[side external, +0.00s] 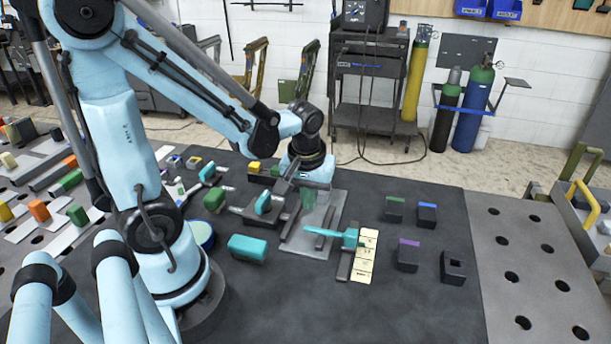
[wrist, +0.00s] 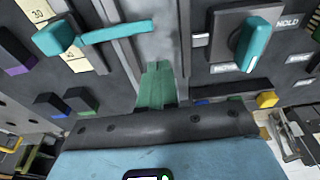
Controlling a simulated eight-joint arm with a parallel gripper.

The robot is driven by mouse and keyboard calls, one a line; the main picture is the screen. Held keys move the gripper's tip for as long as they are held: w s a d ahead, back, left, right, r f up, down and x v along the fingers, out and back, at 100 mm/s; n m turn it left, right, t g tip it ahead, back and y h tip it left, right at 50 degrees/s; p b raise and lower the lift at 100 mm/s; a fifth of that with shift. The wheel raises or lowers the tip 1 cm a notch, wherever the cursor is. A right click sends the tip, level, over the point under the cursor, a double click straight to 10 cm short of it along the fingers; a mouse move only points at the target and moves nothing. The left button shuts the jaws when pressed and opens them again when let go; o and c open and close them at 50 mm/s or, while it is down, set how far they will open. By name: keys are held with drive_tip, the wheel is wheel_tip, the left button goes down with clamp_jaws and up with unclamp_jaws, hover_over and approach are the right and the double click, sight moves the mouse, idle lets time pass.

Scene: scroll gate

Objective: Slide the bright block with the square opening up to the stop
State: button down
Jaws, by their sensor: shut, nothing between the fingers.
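My gripper (side external: 307,203) is low over a pale metal channel plate (side external: 307,240) between dark rails. Its green fingers (wrist: 157,78) are together with nothing between them. A dark block with a square opening (side external: 453,268) stands on the table at the right, well apart from my gripper. I cannot make out a bright block with a square opening in either view. A teal lever (side external: 335,234) reaches across the lower end of the channel; it also shows in the wrist view (wrist: 115,32). I cannot tell which part is the stop.
A cream marked strip (side external: 365,262) lies beside the lever. Blocks with green (side external: 395,203), blue (side external: 427,209) and purple (side external: 409,246) tops stand to the right. A teal block (side external: 247,247) and a teal knob (side external: 263,205) are left of the channel. The table's front right is clear.

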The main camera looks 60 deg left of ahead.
drive_tip(key=w+a, duration=0.7)
drive_tip(key=w, duration=0.1)
drive_tip(key=shift+a, duration=0.4)
drive_tip(key=shift+w+a+f, duration=0.15)
drive_tip(key=shift+a, duration=0.1)
drive_tip(key=shift+f, duration=0.65)
drive_tip(key=shift+d, duration=0.1)
